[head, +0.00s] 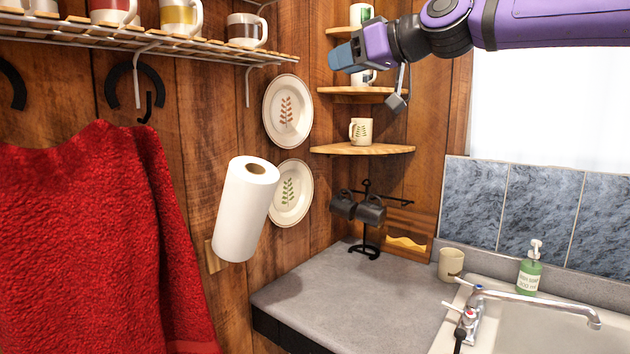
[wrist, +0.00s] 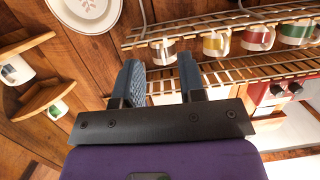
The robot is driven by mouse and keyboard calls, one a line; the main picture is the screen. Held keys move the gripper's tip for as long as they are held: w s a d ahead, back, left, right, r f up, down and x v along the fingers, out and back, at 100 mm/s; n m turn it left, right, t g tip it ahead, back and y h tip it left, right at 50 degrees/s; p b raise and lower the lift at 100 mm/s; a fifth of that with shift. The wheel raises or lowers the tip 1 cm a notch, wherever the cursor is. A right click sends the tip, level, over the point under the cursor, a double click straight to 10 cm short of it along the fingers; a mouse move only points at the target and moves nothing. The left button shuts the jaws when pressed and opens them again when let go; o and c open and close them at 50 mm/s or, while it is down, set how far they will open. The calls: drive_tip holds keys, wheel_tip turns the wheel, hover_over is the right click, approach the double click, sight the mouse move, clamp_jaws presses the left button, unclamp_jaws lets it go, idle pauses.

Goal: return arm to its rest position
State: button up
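My gripper (head: 345,55) shows at the end of my purple arm, high in the upper middle of the head view. It points left, in front of the wooden corner shelves. In the wrist view its two blue fingers (wrist: 161,78) stand apart with nothing between them. The gripper is open and empty. Beyond the fingers in the wrist view is the slatted shelf (wrist: 220,75) with several mugs. My arm runs from the upper right edge of the head view to the gripper.
Corner shelves (head: 365,150) hold mugs close behind the gripper. Two plates (head: 288,110) hang on the wall. A paper towel roll (head: 246,210) and a red towel (head: 95,230) are at left. The counter (head: 345,300) has a mug stand (head: 366,225); its front is clear. A sink (head: 560,325) is right.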

drive_tip(key=a+f+g+h, duration=0.1)
drive_tip(key=a+f+h, duration=0.15)
drive_tip(key=f, duration=0.55)
drive_tip(key=a+f+g+h, duration=0.1)
drive_tip(key=a+f+h, duration=0.15)
drive_tip(key=f, duration=0.65)
drive_tip(key=s+d+f+m+g+h, duration=0.1)
drive_tip(key=s+d+f+m+h, duration=0.2)
drive_tip(key=f, duration=0.6)
drive_tip(key=s+d+f+m+h, duration=0.1)
drive_tip(key=s+d+m+h, duration=0.3)
drive_tip(key=s+d, duration=2.2)
drive_tip(key=s+m, duration=0.1)
drive_tip(key=m, duration=0.2)
drive_tip(key=shift+f+m+g+h, duration=0.25)
drive_tip(key=shift+m+g+h, duration=0.05)
drive_tip(key=shift+h, duration=0.1)
drive_tip(key=shift+d, duration=0.1)
